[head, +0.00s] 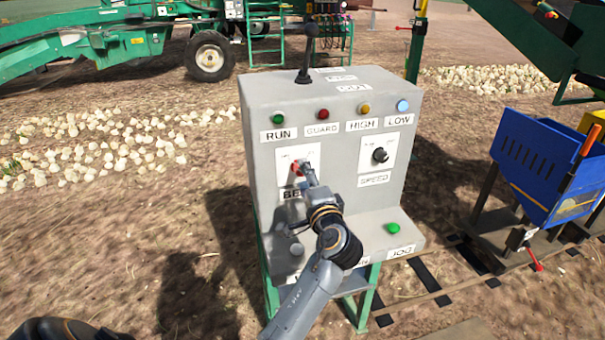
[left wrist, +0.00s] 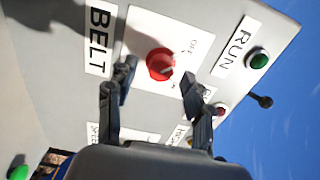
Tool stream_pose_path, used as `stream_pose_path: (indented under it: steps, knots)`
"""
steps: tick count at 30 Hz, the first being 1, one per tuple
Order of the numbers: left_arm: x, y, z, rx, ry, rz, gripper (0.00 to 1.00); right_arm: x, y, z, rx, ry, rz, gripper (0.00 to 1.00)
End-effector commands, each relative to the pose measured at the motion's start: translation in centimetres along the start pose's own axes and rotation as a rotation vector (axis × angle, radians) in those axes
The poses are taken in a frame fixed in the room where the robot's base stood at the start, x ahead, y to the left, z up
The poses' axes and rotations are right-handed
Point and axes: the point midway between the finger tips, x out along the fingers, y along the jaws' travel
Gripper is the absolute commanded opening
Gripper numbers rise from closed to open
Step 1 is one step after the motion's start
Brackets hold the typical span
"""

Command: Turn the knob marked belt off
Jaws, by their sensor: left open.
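The red belt knob (left wrist: 160,64) sits on a white plate beside the word BELT (left wrist: 98,38) in the left wrist view. An OFF mark (left wrist: 195,43) is printed on the plate near it. In the head view the knob (head: 296,168) shows as a bit of red on the grey control box, partly covered by my gripper. My left gripper (head: 304,166) is at the knob; in the left wrist view its open fingers (left wrist: 160,80) stand on either side of it. I cannot tell whether they touch it. Which mark the knob points to is unclear. My right gripper is not in view.
The control box (head: 262,95) carries a black speed knob (head: 380,155), a row of coloured lamps, a lever (head: 308,50) on top and a green button (head: 393,228) on its lower ledge. A blue bin (head: 535,165) stands to the right. Green machinery is behind.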

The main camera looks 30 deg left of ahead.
Motion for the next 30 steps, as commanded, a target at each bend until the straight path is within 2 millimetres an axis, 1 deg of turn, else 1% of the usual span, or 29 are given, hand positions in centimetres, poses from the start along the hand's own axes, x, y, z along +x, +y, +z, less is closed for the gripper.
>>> stream_pose_path:
  steps: [1,6,9,13,18,30]
  knots:
    - [-1.2,0.1,-0.1,-0.003,0.003,0.003,0.52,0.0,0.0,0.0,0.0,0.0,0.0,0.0]
    - [-4.9,0.1,0.0,-0.001,0.003,0.004,0.52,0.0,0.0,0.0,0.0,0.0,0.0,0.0]
    - [-6.8,0.1,0.0,-0.001,0.001,0.004,0.52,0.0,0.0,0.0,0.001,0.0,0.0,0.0]
    - [-8.7,0.1,0.0,0.0,0.002,0.002,0.52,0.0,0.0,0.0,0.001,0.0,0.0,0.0]
    - [-9.7,0.0,0.0,-0.001,0.0,0.001,0.52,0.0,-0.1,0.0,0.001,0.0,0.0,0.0]
    - [-9.8,0.0,0.0,-0.001,0.0,0.0,0.52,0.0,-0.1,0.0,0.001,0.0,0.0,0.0]
